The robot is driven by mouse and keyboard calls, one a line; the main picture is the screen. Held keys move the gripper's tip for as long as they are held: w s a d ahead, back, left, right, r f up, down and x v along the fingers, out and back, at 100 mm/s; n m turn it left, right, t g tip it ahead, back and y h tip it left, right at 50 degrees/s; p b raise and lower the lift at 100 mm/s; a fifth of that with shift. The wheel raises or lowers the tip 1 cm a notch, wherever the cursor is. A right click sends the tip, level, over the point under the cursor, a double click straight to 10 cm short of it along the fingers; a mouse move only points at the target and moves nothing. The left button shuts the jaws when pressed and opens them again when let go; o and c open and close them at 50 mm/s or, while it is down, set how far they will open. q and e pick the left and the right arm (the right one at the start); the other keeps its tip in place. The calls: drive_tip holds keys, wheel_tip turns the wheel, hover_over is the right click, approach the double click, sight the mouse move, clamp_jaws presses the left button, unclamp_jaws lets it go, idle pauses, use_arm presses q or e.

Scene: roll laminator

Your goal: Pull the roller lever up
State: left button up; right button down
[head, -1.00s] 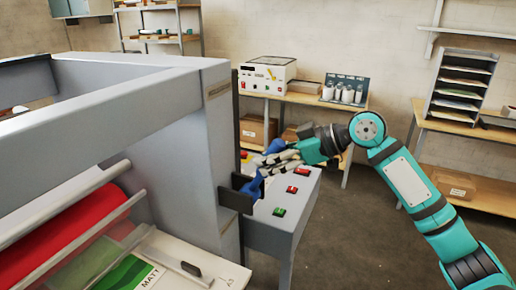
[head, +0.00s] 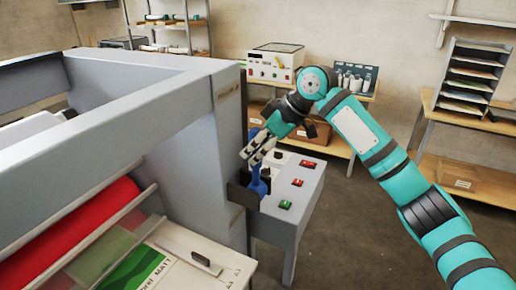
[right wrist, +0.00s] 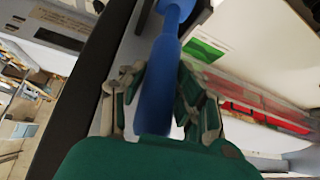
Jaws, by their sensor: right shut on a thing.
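The blue roller lever (head: 260,183) is on the side of the big grey laminator (head: 190,130), above a dark bracket. My right gripper (head: 250,154) is shut on the lever's shaft, which points up between its fingers. In the right wrist view the blue lever (right wrist: 166,60) runs between the two fingers (right wrist: 152,95), which sit on either side of it. My left gripper is not in view.
A grey control box with red and green buttons (head: 285,204) stands close beside the lever. A red roller (head: 70,235) and a printed sheet (head: 140,268) are at front left. A bench with a white device (head: 275,63) stands behind. The floor at right is clear.

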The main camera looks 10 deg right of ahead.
drive_tip(key=c, duration=1)
unclamp_jaws()
drive_tip(key=shift+w, duration=0.15)
drive_tip(key=shift+o, duration=0.2)
drive_tip(key=shift+r, duration=0.1)
drive_tip(key=v, duration=1.1)
drive_tip(key=shift+d+r, duration=0.15)
drive_tip(key=shift+r, duration=0.15)
drive_tip(key=shift+f, duration=0.1)
